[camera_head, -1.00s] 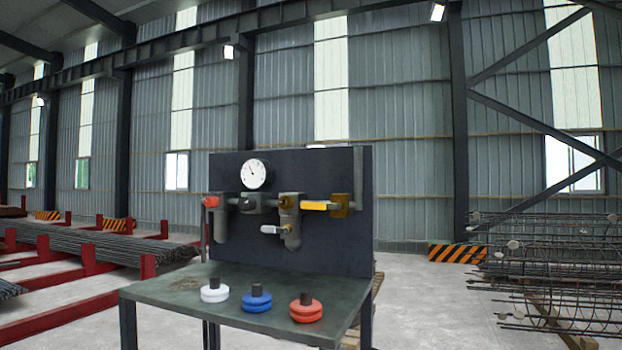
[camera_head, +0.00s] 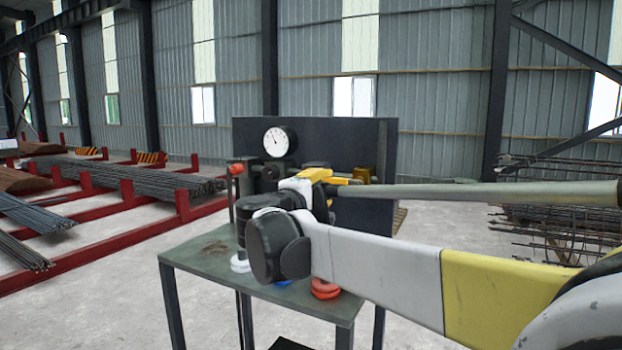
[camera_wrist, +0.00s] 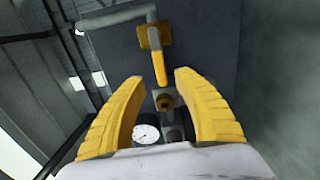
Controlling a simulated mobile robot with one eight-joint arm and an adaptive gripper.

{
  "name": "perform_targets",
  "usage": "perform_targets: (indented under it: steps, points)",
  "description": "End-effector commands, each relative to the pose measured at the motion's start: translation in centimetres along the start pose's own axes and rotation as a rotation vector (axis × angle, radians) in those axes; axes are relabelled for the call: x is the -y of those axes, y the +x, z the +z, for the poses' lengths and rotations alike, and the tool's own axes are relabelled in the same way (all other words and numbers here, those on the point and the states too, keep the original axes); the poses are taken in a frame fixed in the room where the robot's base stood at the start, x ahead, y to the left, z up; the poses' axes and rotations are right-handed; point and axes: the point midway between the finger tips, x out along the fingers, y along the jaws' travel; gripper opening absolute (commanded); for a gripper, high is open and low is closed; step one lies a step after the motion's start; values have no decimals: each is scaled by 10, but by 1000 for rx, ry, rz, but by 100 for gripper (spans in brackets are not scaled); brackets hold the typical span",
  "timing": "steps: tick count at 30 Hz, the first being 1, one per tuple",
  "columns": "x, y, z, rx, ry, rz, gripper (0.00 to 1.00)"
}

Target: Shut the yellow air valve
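The yellow air valve shows in the wrist view as a brass-coloured block (camera_wrist: 154,35) with a yellow lever handle (camera_wrist: 158,66) running from it. My gripper (camera_wrist: 156,77) has thick yellow fingers spread apart. The lever's free end lies between the fingertips, with a gap on both sides. In the head view my gripper (camera_head: 316,176) is in front of the panel, beside the valve.
The panel (camera_head: 345,140) stands at the back of a green table (camera_head: 195,262). It carries a round gauge (camera_head: 279,140) and a red knob (camera_head: 236,169). White (camera_head: 239,264) and red (camera_head: 324,289) discs stand on the table below my arm. Red racks with rebar are at left.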

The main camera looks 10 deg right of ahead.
Motion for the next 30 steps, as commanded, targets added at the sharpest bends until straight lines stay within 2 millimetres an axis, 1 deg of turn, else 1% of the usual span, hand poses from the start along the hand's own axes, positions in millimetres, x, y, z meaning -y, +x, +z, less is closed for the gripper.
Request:
perform_targets:
  steps: [1, 3, 6, 10, 15, 23, 24, 26, 27, 30]
  points:
    - [-2, 12, 1, 4, 0, 0, 38]
    - [-2, 26, 1, 4, 0, -1, 38]
    - [-2, 44, 1, 3, 1, -1, 38]
    - [-1, 62, 1, 2, 1, -1, 38]
    - [0, 71, 1, 1, 1, -2, 38]
    - [0, 72, 1, 1, 1, -2, 37]
    - [0, 72, 1, 1, 1, -2, 24]
    - [0, 72, 1, 1, 1, -2, 6]
    - [0, 72, 1, 1, 1, -2, 0]
    - [0, 72, 1, 1, 1, -2, 0]
